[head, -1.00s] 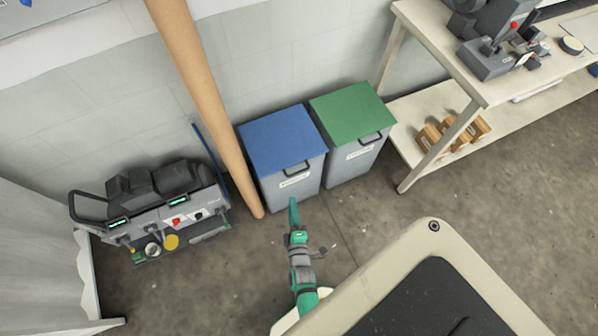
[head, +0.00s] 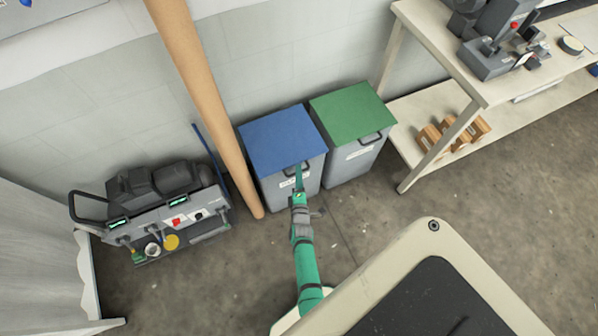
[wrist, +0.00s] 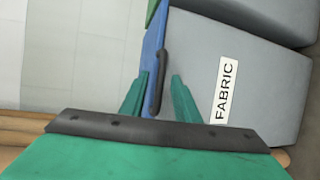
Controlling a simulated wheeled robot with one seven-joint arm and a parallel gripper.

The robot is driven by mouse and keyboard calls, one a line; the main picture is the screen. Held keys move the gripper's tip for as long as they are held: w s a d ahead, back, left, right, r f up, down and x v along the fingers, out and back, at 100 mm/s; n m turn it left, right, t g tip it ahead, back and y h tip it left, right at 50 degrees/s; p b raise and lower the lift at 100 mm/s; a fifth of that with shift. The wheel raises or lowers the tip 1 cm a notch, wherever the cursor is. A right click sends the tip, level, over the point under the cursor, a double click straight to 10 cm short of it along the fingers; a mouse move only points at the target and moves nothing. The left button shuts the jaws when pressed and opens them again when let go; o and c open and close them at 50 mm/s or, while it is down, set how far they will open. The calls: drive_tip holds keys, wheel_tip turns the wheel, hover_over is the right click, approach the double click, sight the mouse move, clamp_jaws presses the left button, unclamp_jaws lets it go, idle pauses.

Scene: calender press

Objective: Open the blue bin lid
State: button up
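The blue bin has a grey body with a white label reading FABRIC, which shows in the wrist view (wrist: 225,90). Its blue lid (head: 281,138) is closed, with a dark handle (wrist: 160,80) at the front edge. In the head view my gripper (head: 299,170) is at the bin's front, over the handle area. In the wrist view its two green fingers are apart, with the near end of the handle between or just beyond them. I cannot tell whether they touch it. The head view shows the handle partly hidden by my gripper.
A green-lidded bin (head: 351,112) stands close on the right. A brown pole (head: 205,100) leans at the left, beside grey equipment (head: 160,210). A shelf bench (head: 440,140) is at the right. The floor in front of the bins is clear.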

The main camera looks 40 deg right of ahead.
drive_tip(key=shift+x, duration=0.9)
drive_tip(key=c, duration=0.7)
drive_tip(key=shift+f, duration=0.1)
clamp_jaws()
drive_tip(key=shift+s, duration=0.1)
